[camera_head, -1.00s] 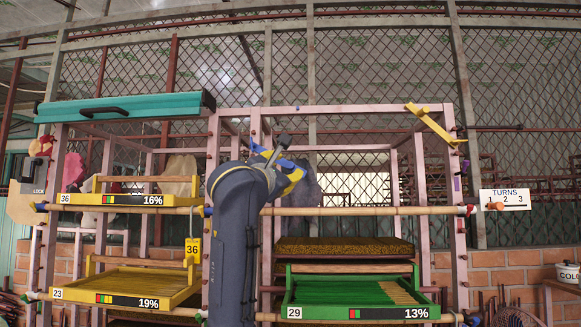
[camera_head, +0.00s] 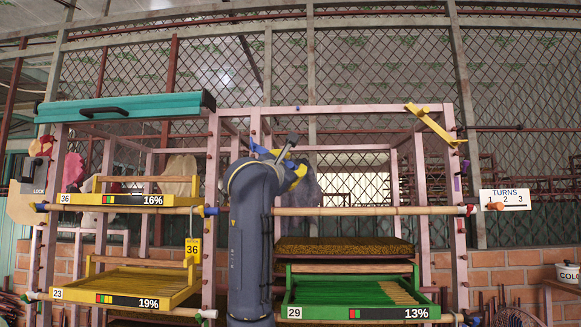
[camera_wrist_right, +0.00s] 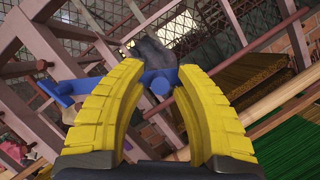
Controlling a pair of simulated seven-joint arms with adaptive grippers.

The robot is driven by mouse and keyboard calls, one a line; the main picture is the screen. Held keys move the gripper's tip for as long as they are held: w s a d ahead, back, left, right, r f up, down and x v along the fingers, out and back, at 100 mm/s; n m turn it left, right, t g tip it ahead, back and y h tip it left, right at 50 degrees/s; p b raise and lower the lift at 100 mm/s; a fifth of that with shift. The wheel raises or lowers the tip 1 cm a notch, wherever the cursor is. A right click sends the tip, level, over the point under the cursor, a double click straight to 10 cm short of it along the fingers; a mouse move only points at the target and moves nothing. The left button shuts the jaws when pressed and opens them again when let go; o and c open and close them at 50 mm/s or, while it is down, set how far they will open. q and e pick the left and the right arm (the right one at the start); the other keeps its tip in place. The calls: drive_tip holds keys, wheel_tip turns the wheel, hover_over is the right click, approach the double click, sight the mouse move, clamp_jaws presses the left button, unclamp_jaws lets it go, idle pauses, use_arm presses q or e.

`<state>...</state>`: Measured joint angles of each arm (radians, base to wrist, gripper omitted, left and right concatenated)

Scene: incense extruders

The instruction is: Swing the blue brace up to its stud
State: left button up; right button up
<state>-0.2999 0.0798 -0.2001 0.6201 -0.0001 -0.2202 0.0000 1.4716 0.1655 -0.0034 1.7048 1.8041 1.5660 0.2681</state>
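The blue brace (camera_head: 260,149) is a short bar near the upper left post of the right-hand rack, sloping down to the right toward my right gripper (camera_head: 298,172). In the right wrist view the brace (camera_wrist_right: 70,88) runs across to the fingertips, with a round blue knob between them. My right gripper's yellow fingers (camera_wrist_right: 162,82) close in around this blue knob. I cannot tell which stud is the brace's own. My left gripper is out of view.
A yellow brace (camera_head: 430,124) slants at the rack's upper right post. A bamboo rail (camera_head: 370,211) crosses below my gripper. A green tray (camera_head: 355,292) and yellow trays (camera_head: 120,285) sit lower. A turns sign (camera_head: 505,199) is at right. The upper bay right of my gripper is clear.

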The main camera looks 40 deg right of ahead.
clamp_jaws()
drive_tip(key=shift+s+r, duration=0.1)
drive_tip(key=shift+r, duration=0.05)
drive_tip(key=shift+s+d+r+n+t, duration=0.15)
drive_tip(key=shift+d+r+n+t, duration=0.1)
drive_tip(key=shift+r+n, duration=0.25)
drive_tip(key=shift+s+d+r+n+t, duration=0.15)
drive_tip(key=shift+r+n+t, duration=0.1)
drive_tip(key=shift+n, duration=0.35)
drive_tip(key=shift+w+a+r+n+t+y, duration=0.35)
drive_tip(key=shift+r+n+t+y, duration=0.75)
drive_tip(key=shift+r+n, duration=1.55)
drive_tip(key=shift+w+a+r+n+t+y, duration=0.3)
drive_tip(key=shift+r+n+t+y, duration=1.1)
drive_tip(key=shift+n, duration=2.15)
drive_tip(key=shift+w+a+r+n+t+y, duration=0.3)
drive_tip(key=shift+r+n+t+y, duration=0.5)
drive_tip(key=shift+r+n, duration=1.95)
drive_tip(key=shift+f+n, duration=0.3)
drive_tip(key=shift+n, duration=0.05)
